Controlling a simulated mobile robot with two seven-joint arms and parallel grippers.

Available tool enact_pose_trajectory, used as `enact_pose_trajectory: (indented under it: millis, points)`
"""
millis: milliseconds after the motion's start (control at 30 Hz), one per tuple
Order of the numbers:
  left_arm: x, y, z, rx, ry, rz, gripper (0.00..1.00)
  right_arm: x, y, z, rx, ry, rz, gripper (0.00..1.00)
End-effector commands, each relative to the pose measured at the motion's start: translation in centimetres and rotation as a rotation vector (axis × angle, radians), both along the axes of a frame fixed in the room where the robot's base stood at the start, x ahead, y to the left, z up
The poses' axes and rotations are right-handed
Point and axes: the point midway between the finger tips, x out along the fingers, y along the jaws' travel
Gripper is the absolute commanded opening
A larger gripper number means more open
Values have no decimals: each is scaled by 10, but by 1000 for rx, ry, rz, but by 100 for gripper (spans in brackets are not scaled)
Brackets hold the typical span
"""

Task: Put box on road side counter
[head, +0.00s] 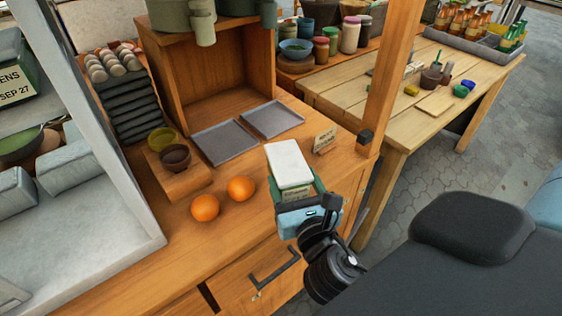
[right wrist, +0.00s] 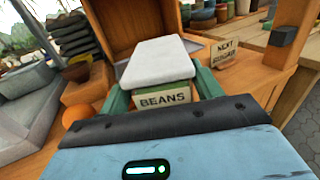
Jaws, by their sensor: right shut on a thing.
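The box (head: 289,162) has a white lid and a green body with a label. In the right wrist view the box (right wrist: 164,62) shows its label, which reads "BEANS". My right gripper (head: 297,190) is shut on the box, with a green finger on each side of it. The box is at the front edge of the wooden counter (head: 120,262), right of two oranges. I cannot tell whether its underside touches the counter. My left gripper is not in view.
Two grey trays (head: 225,142) lie behind the box. The oranges (head: 241,188) sit to its left, and a small sign (head: 324,141) stands to its right. A wooden post (head: 390,80) rises at the counter's right end. Bare counter shows around the oranges.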

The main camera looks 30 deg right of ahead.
Motion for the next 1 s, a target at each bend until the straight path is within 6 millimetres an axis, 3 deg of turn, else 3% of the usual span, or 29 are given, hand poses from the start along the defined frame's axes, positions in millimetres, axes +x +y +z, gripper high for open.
enact_pose_trajectory:
  millis: [533, 867, 1000]
  points:
    - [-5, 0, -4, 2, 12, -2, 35, 93, -78, -10, -3, -3, -1, 35]
    - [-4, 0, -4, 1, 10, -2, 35, 105, -88, -12, -1, -3, 1, 35]
    - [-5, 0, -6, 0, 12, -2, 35, 104, -88, -23, 1, 2, -1, 35]
